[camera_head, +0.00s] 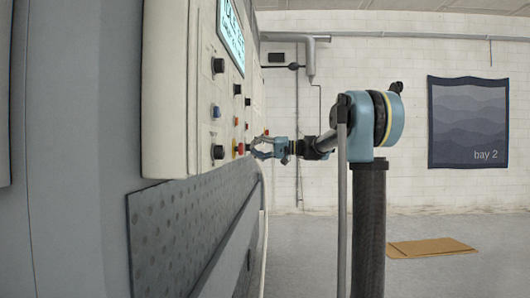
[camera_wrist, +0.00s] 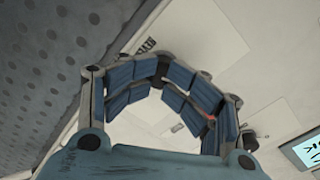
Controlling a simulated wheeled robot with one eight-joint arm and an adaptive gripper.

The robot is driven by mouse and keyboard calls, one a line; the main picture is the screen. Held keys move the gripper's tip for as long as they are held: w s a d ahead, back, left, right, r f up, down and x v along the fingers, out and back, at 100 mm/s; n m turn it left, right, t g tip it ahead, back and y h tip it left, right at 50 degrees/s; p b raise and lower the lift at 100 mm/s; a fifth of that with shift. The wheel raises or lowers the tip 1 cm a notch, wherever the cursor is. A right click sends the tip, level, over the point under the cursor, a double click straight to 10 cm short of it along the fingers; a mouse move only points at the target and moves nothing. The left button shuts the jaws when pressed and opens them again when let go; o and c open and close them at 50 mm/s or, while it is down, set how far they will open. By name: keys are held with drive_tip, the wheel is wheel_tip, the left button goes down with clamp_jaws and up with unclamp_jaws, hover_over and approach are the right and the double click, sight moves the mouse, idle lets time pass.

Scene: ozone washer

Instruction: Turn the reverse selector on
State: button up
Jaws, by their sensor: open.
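The pale control panel (camera_head: 166,90) stands at left in the head view, with several black knobs, such as the upper knob (camera_head: 218,65) and lower knob (camera_head: 218,152), and coloured buttons. I cannot tell which knob is the reverse selector; no label is readable there. My gripper (camera_head: 254,147) is open close to the panel's lower part, near a red and yellow button (camera_head: 238,148). A black knob (camera_wrist: 249,139) shows beside the right finger, outside the gap. Nothing is held.
A lit display (camera_head: 231,32) is at the panel's top; it also shows at right in the wrist view (camera_wrist: 305,148). A dark perforated plate (camera_head: 185,235) lies below the panel. A flat cardboard piece (camera_head: 430,248) lies on the floor. Open floor is to the right.

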sight(246, 145)
drive_tip(key=s+a, duration=0.1)
drive_tip(key=a+r, duration=0.1)
drive_tip(key=a, duration=0.1)
drive_tip(key=shift+s, duration=0.35)
drive_tip(key=d, duration=0.4)
drive_tip(key=s+d, duration=0.1)
drive_tip(key=d, duration=1.8)
idle(1.1)
idle(0.4)
drive_tip(key=d, duration=1.2)
drive_tip(key=shift+s, duration=0.35)
drive_tip(key=shift+a, duration=0.1)
